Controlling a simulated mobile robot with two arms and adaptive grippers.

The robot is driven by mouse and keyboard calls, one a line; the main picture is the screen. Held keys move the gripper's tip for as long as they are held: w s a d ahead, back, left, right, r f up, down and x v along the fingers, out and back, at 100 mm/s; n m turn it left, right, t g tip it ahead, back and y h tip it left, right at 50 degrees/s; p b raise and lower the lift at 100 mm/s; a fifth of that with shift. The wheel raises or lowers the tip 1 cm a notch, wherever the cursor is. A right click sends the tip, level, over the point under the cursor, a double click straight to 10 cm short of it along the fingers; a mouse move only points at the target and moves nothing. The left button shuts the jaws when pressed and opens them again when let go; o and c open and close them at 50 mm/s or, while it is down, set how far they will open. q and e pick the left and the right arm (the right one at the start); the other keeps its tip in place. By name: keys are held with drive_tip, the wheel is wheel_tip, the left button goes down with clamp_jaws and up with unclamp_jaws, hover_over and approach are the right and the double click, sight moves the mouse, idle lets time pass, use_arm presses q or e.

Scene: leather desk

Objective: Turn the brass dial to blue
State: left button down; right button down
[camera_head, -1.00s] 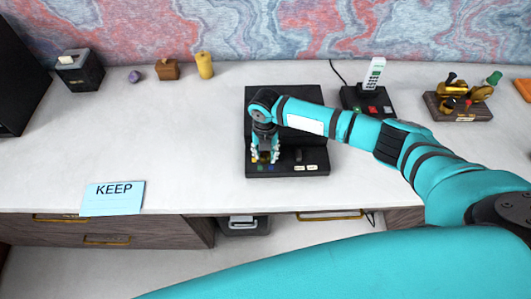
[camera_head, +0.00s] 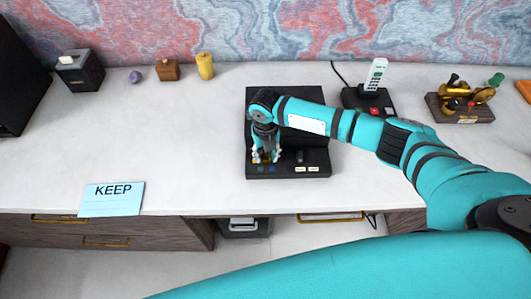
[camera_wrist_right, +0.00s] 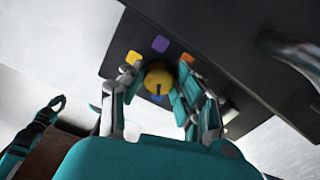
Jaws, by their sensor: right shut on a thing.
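The brass dial (camera_wrist_right: 160,76) is a round knob on a black panel (camera_wrist_right: 115,60), with a dark mark on its face towards the bottom of the wrist view. My right gripper (camera_head: 266,157) is over the panel's front left in the head view. In the wrist view its fingers (camera_wrist_right: 153,82) stand on both sides of the dial, shut on it. A teal arm end (camera_wrist_right: 50,108) at the left of the wrist view looks like my left gripper; its jaws are unclear.
The panel also bears a dark lever (camera_head: 299,156) and pale labels (camera_head: 306,169). A phone on a dock (camera_head: 370,95) and a brass stand (camera_head: 460,104) are to the right. A KEEP card (camera_head: 112,199) lies front left. The desk's left middle is clear.

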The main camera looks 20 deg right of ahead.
sight(265, 156)
drive_tip(key=c, duration=0.9)
unclamp_jaws()
drive_tip(key=shift+c, duration=0.2)
drive_tip(key=shift+r, duration=0.15)
wheel_tip(265, 156, up, 12)
